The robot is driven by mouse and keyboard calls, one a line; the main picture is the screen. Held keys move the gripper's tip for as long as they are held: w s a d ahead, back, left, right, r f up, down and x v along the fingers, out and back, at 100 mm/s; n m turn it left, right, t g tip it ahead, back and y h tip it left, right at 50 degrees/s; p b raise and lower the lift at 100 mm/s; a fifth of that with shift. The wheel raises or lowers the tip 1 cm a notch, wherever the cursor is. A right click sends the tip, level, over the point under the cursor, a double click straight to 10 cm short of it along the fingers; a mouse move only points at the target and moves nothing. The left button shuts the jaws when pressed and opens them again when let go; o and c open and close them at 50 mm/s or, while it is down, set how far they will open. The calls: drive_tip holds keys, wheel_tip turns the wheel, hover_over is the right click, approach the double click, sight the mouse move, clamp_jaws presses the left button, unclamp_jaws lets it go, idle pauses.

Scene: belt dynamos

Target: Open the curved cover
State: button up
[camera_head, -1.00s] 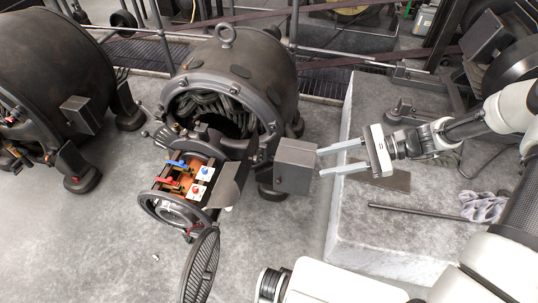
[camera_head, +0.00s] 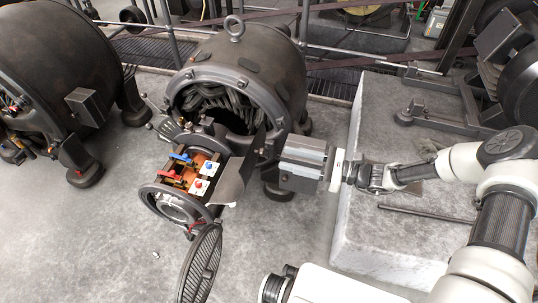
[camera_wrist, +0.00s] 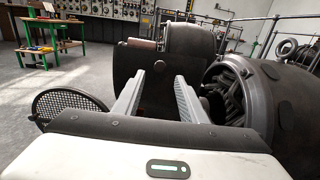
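The dynamo (camera_head: 255,65) stands with its round front open on dark coils. A grey curved plate, which looks like the curved cover (camera_head: 232,182), hangs beside the terminal block, left of a grey box (camera_head: 302,178). My gripper (camera_head: 285,160) reaches in from the right, its fingers over or alongside the box; the exact contact is unclear. In the wrist view, the fingers (camera_wrist: 158,88) are spread apart with nothing visibly held between them. A dark curved panel (camera_wrist: 128,65), probably the cover, stands just beyond the fingertips. The box is not clearly visible in that view.
A round mesh grille (camera_head: 201,262) stands open in front of the dynamo; it also shows in the wrist view (camera_wrist: 68,103). A terminal block (camera_head: 195,165) sits above it. A stone plinth (camera_head: 395,245) lies right, a second dynamo (camera_head: 60,60) left.

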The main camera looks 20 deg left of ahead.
drive_tip(key=a, duration=0.7)
drive_tip(key=shift+s+b, duration=0.4)
drive_tip(key=shift+a, duration=0.1)
clamp_jaws()
